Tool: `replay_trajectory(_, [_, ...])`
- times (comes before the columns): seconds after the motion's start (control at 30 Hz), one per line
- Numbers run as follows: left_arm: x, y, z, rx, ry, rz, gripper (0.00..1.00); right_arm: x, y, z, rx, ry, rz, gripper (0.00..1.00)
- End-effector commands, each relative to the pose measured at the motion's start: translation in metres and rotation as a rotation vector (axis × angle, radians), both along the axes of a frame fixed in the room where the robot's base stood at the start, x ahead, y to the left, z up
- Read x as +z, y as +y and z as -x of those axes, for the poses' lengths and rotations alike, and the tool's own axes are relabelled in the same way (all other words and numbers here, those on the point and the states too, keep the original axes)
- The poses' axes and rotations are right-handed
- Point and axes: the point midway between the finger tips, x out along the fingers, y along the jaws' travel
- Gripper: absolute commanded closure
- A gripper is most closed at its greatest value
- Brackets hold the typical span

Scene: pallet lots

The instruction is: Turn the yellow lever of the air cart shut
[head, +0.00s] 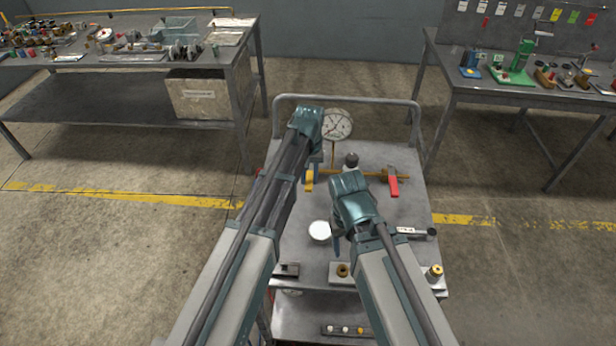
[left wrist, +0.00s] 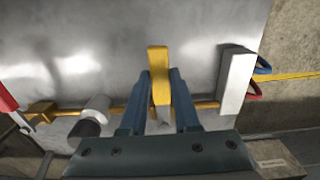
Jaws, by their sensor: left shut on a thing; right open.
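The air cart (head: 300,250) stands before me with a grey metal top. Its yellow lever (head: 309,181) sits on a brass pipe (head: 370,175) at the far part of the top. In the left wrist view the yellow lever (left wrist: 159,78) lies between my fingers, crosswise to the pipe (left wrist: 122,108). My left gripper (head: 316,166) is shut on the yellow lever; its arm hides part of the pipe in the head view. My right gripper (head: 338,234) is open and empty over the middle of the cart top.
A red lever (head: 393,182) sits on the pipe to the right, with a round gauge (head: 337,124) behind. A white round thing (head: 319,231) lies left of my right gripper. A handrail (head: 350,99) borders the far edge. Workbenches stand back left and right.

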Motion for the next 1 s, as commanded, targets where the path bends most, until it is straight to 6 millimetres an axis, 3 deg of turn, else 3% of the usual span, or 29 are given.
replay_trajectory(0.3, [0.0001,-0.0016,-0.0005,0.003,-0.001,0.003,1.0,0.0001,0.0,0.0,0.0,0.0,0.0,0.39])
replay_trajectory(0.33, [0.0001,-0.0017,-0.0005,0.003,-0.001,0.003,0.67,0.0001,0.0,0.0,0.0,0.0,0.0,0.39])
replay_trajectory(0.5, [0.0001,-0.0013,-0.0004,0.001,-0.001,0.002,0.4,0.0001,0.0,0.0,0.0,0.0,0.0,0.39])
replay_trajectory(1.0, [0.0098,-0.0006,-0.0002,0.001,-0.001,0.001,0.4,0.0098,0.0,0.0,0.0,0.0,0.0,0.39])
